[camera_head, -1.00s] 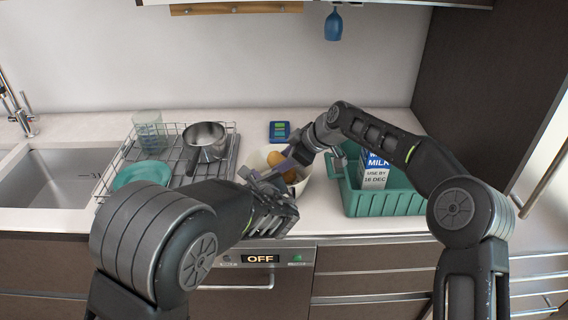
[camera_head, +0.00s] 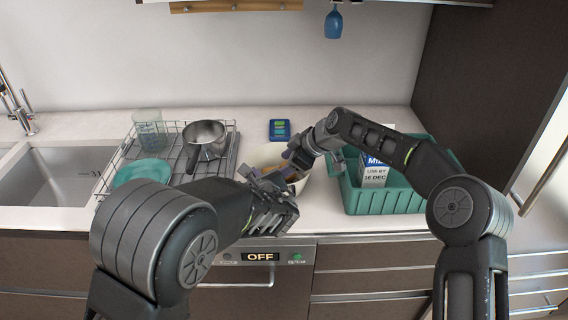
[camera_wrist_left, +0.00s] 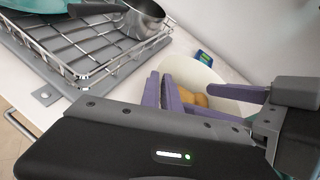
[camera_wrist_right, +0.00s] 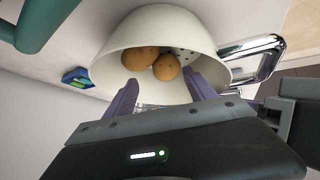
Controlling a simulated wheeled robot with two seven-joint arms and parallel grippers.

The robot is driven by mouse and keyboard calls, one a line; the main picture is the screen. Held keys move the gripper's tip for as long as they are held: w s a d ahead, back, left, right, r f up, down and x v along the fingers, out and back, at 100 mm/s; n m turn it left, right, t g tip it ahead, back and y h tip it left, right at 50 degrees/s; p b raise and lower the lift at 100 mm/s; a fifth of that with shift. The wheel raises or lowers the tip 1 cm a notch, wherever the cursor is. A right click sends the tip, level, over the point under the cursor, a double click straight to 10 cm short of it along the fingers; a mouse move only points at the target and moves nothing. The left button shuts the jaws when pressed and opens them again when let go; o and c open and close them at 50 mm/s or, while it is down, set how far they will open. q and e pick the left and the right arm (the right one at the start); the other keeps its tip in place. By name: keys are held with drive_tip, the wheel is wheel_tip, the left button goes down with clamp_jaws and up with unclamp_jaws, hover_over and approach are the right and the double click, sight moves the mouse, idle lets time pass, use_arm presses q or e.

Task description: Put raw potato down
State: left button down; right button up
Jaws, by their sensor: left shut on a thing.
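A white bowl (camera_head: 267,155) stands on the counter, partly hidden by my grippers. In the right wrist view two brown potatoes (camera_wrist_right: 167,67) (camera_wrist_right: 141,57) lie in the bowl (camera_wrist_right: 208,45); they also show in the left wrist view (camera_wrist_left: 195,98). My left gripper (camera_head: 268,178) is at the bowl's near left side. Its fingers (camera_wrist_left: 163,92) are close together and appear shut on the bowl's rim. My right gripper (camera_head: 294,156) is over the bowl from the right.
A wire rack (camera_head: 222,172) with a pot (camera_head: 205,134), a teal dish (camera_head: 140,172) and a clear jug (camera_head: 148,124) stands left of the bowl. A green crate (camera_head: 385,203) holding a milk carton (camera_head: 375,172) is to the right. A blue device (camera_head: 279,130) lies behind the bowl.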

use_arm(q)
drive_tip(key=shift+f, duration=0.25)
use_arm(e)
drive_tip(key=shift+r, duration=0.1)
drive_tip(key=shift+r, duration=0.3)
use_arm(q)
drive_tip(key=shift+s, duration=0.1)
use_arm(e)
drive_tip(key=v, duration=1.2)
use_arm(q)
drive_tip(key=c, duration=1.7)
unclamp_jaws()
drive_tip(key=shift+o, duration=0.9)
drive_tip(key=shift+r, duration=0.1)
drive_tip(key=shift+d+r, duration=0.1)
